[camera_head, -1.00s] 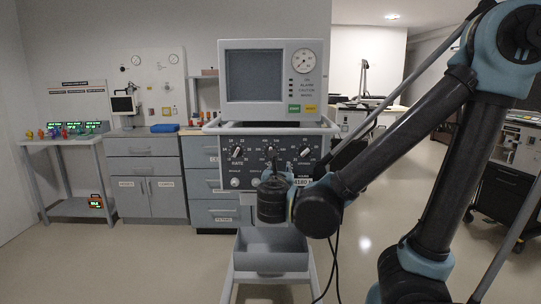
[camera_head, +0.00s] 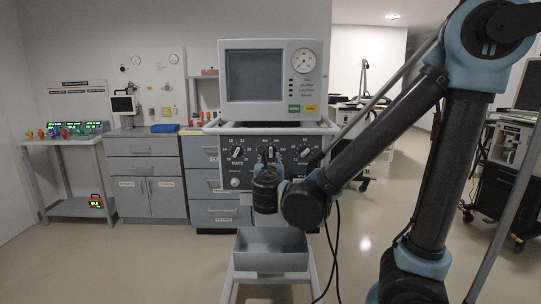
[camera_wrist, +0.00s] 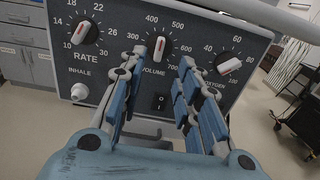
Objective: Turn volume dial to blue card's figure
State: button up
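The volume dial (camera_wrist: 158,47) is a black knob with a white and red pointer bar, in the middle of the ventilator panel in the wrist view. Its bar stands nearly upright, roughly between the 400 and 500 marks. The dial also shows in the head view (camera_head: 270,153). My gripper (camera_wrist: 161,58) is open, its blue and grey fingers on either side of the dial in the picture; I cannot tell whether they touch it. No blue card can be made out for sure; the green displays (camera_head: 80,128) on the left table are too small to read.
The rate dial (camera_wrist: 82,33) is left of the volume dial and the oxygen dial (camera_wrist: 228,66) right. A black switch (camera_wrist: 160,101) and the inhale knob (camera_wrist: 79,92) sit lower. A grey bin (camera_head: 270,250) stands below the panel.

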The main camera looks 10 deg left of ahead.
aim_at(270, 152)
jog(key=w, duration=0.3)
jog(key=w+a, duration=0.1)
jog(key=w, duration=0.3)
jog(key=w+a, duration=0.1)
jog(key=w, duration=0.2)
jog(key=shift+w, duration=0.2)
jog(key=shift+c, duration=0.6)
grip_shut()
jog(key=shift+a, duration=0.15)
